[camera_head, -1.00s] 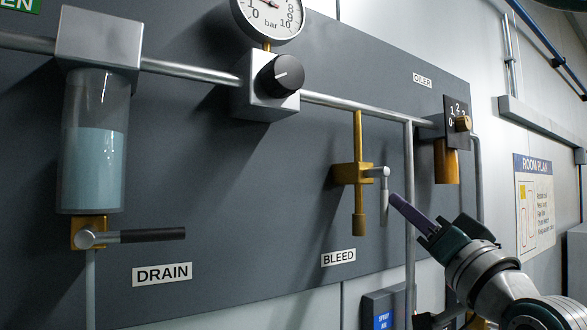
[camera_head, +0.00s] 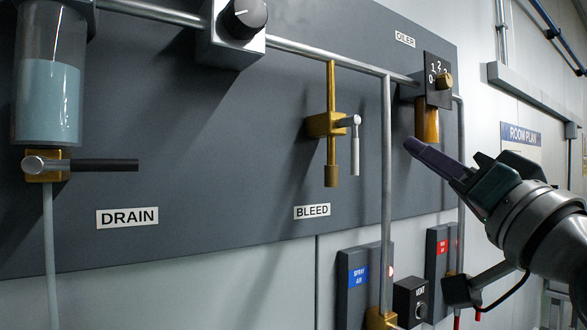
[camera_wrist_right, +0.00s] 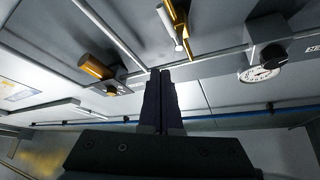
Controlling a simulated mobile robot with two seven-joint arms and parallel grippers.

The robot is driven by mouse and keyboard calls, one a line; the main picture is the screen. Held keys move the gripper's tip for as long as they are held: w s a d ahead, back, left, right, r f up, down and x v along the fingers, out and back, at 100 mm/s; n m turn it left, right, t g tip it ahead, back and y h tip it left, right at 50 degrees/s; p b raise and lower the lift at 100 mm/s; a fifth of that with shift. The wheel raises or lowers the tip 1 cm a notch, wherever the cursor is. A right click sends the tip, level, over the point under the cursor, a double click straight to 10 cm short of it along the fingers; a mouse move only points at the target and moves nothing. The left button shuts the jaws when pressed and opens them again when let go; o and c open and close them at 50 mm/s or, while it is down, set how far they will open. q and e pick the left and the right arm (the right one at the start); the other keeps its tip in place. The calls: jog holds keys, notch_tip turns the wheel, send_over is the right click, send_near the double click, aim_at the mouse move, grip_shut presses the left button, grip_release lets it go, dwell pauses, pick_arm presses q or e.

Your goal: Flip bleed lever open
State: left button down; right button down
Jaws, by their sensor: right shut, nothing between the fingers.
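The bleed lever (camera_head: 355,148) is a small silver handle hanging straight down from a brass valve (camera_head: 322,125) above the BLEED label (camera_head: 312,211). My right gripper (camera_head: 408,145) is shut and empty. Its dark purple fingers point left toward the lever, with a clear gap between them in the head view, and the vertical silver pipe lies between them in the picture. In the right wrist view the closed fingers (camera_wrist_right: 161,72) point up toward the panel, and the brass valve and lever (camera_wrist_right: 176,28) show just beyond the tips. My left gripper is not in view.
A vertical silver pipe (camera_head: 386,200) runs just right of the lever. The oiler (camera_head: 438,85) is above my right fingers. The drain lever (camera_head: 105,165) is at far left. Spray air (camera_head: 358,283) and vent boxes (camera_head: 411,300) are below. The panel between drain and bleed is open.

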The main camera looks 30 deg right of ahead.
jog(key=shift+s+a, duration=0.35)
jog(key=shift+s, duration=0.45)
jog(key=s+a+f+n+g+y+p, duration=0.2)
jog(key=a+f+n+g+y+p, duration=0.45)
jog(key=a+f+g, duration=0.55)
jog(key=s+a+f+n+g+p, duration=0.1)
jog(key=s+f+n+g+p, duration=0.1)
jog(key=s, duration=0.6)
jog(key=s+a+f+n+g+h+p, duration=0.1)
jog(key=s+f+n+g+p, duration=0.1)
jog(key=s+f+g, duration=0.3)
notch_tip(320, 180, down, 3)
jog(key=s+n, duration=0.1)
jog(key=s, duration=0.1)
jog(key=shift+s+a+r, duration=0.15)
jog(key=shift+s+r, duration=0.05)
jog(key=shift+s, duration=0.15)
